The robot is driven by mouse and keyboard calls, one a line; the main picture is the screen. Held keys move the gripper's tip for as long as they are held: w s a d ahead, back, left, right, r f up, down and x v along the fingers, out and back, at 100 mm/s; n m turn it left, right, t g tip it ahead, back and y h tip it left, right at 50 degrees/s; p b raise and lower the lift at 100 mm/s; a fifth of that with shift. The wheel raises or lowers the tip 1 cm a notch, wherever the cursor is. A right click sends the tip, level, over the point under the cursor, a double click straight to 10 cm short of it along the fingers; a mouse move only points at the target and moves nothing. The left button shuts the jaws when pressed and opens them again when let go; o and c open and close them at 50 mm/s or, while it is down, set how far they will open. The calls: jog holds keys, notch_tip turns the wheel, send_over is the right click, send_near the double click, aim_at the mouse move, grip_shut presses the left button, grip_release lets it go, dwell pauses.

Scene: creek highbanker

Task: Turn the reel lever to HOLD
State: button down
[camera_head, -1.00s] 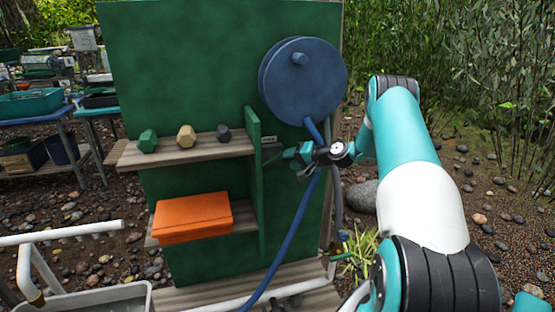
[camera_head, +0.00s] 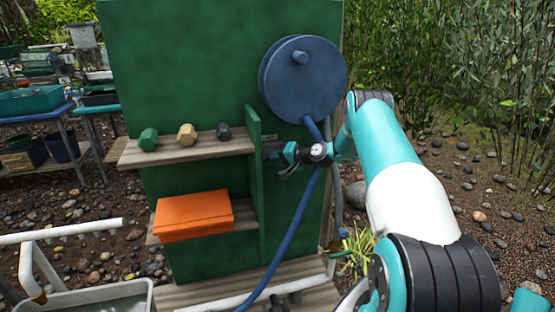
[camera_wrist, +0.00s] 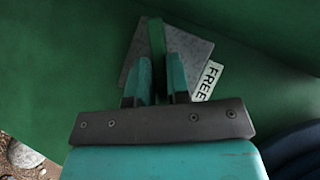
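The reel lever shows in the wrist view as a narrow green bar (camera_wrist: 156,38), standing in front of a grey plate (camera_wrist: 190,50). A white label reading FREE (camera_wrist: 207,80) is at the plate's right; no HOLD label can be read. My gripper (camera_wrist: 160,75) has one finger on each side of the bar's lower part. The fingers are apart, but whether they press on the bar or leave a small gap cannot be made out. In the head view my gripper (camera_head: 284,163) is at the green panel, below the blue reel (camera_head: 302,80), and hides the lever.
A blue hose (camera_head: 293,240) hangs from the reel, close beside my gripper. Left of it, a vertical green divider (camera_head: 254,200) bounds a shelf (camera_head: 190,152) with several faceted pieces. An orange box (camera_head: 193,215) sits on the lower shelf. Bushes stand at the right.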

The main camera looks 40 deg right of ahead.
jog(key=shift+f+b, duration=0.15)
jog(key=shift+b, duration=0.25)
jog(key=shift+s+d+f+m+t+y+b, duration=0.15)
jog(key=shift+m+t+y+b, duration=0.6)
jog(key=shift+b, duration=1.3)
jog(key=shift+w+f+m+t+y+b, duration=0.1)
jog(key=shift+f+m+t+y+b, duration=0.2)
jog(key=shift+m+t+b, duration=1.25)
jog(key=shift+r+n+g+b, duration=0.2)
jog(key=shift+n+g+b, duration=0.2)
jog(key=shift+b, duration=0.15)
jog(key=c, duration=1.1)
grip_release()
jog(key=shift+s, duration=0.1)
